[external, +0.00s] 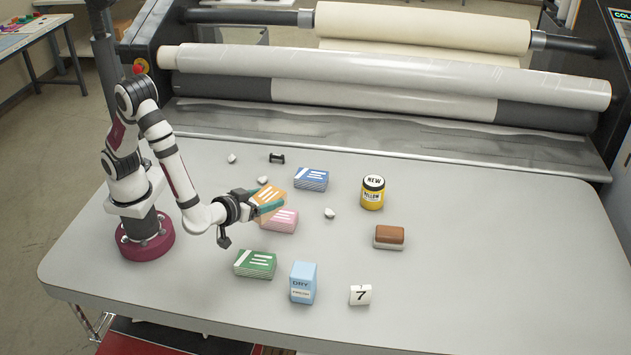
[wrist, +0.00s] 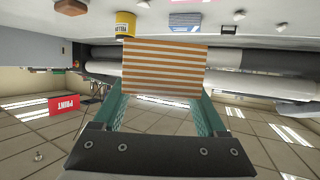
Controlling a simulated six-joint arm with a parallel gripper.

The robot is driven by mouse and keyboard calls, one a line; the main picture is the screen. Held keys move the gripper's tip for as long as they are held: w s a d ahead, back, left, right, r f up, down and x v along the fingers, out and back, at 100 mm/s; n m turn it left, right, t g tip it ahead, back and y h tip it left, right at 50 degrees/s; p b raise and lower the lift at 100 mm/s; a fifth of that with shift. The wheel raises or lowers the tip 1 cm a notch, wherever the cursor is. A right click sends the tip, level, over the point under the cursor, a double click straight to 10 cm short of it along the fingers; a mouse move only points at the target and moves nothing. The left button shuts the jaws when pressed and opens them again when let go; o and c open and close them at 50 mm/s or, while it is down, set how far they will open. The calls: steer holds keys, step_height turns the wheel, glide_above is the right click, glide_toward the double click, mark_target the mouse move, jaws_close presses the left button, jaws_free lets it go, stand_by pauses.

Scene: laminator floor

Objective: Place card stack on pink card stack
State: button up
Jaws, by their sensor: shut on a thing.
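My gripper (external: 262,207) is shut on an orange card stack (external: 269,196), held tilted just above the pink card stack (external: 280,220) in the external view. The pink stack lies flat on the table, partly hidden behind my gripper and the orange stack. I cannot tell whether the two stacks touch. In the wrist view the orange stack (wrist: 165,70) shows striped edges between the green fingers of my gripper (wrist: 163,105). The pink stack is not visible there.
A blue card stack (external: 311,178) lies behind, and a green card stack (external: 255,263) and light blue box (external: 303,282) stand in front. A yellow jar (external: 372,192), brown block (external: 389,236) and number 7 cube (external: 360,294) are to the right. The right table side is clear.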

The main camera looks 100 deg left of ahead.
steer(key=shift+s+a+f+n+g+y, duration=0.2)
steer(key=shift+s+a+f, duration=0.1)
steer(key=shift+s, duration=0.15)
steer(key=shift+s+a+f+n+g+y, duration=0.1)
steer(key=shift+s+a+f+n+g, duration=0.15)
steer(key=shift+s, duration=0.2)
glide_above(279, 214)
step_height(279, 214, down, 6)
steer(key=shift+s+d+f, duration=0.1)
step_height(279, 214, down, 3)
steer(key=shift+f, duration=0.45)
steer(key=shift+f, duration=0.2)
steer(key=o, duration=1.5)
steer(key=shift+c, duration=0.2)
steer(key=shift+r, duration=0.1)
